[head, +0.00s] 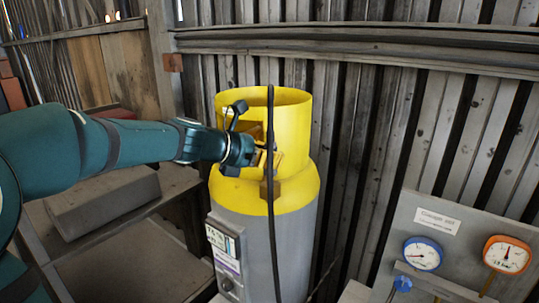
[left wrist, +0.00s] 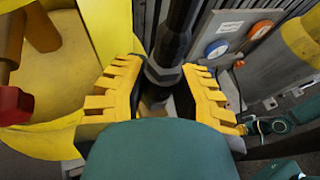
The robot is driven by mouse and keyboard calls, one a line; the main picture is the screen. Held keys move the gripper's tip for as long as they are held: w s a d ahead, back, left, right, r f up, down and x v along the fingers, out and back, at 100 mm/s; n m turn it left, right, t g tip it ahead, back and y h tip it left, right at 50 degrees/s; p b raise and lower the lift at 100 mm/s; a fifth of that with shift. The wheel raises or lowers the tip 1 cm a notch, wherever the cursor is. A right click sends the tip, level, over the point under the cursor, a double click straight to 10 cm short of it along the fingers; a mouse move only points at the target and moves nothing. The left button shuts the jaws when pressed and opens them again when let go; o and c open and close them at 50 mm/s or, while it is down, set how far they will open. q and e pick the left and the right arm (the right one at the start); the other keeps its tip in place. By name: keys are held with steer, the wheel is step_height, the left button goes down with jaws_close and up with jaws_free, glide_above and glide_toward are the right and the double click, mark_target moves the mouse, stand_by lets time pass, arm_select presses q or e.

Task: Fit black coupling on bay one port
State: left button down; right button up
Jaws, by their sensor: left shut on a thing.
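My left gripper (head: 264,160) is in front of the yellow upper part of a tall cylinder in the head view. In the left wrist view its yellow toothed fingers (left wrist: 165,95) are closed around a black coupling (left wrist: 165,58). The coupling sits on a black hose (head: 271,120), which runs upward from the fingers in the wrist view and hangs across the cylinder's front in the head view. The coupling's lower end is partly hidden by the gripper. I cannot make out which part is the bay one port. My right gripper is not identifiable in either view.
The cylinder has a yellow collar (head: 235,105) and grey body (head: 292,250). A panel (head: 455,220) with a blue gauge (head: 422,254) and an orange gauge (head: 507,255) stands at the lower right. A red knob (left wrist: 14,105) shows at the wrist view's left. Ribbed wall stands behind.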

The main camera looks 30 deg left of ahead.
arm_select(q)
steer(key=shift+f+b, duration=0.75)
steer(key=shift+f, duration=0.4)
steer(key=c, duration=0.7)
jaws_free()
steer(key=shift+c, duration=0.2)
steer(key=shift+s, duration=0.1)
steer(key=v, duration=1.1)
steer(key=shift+s+a+r, duration=0.2)
steer(key=shift+s+r, duration=0.1)
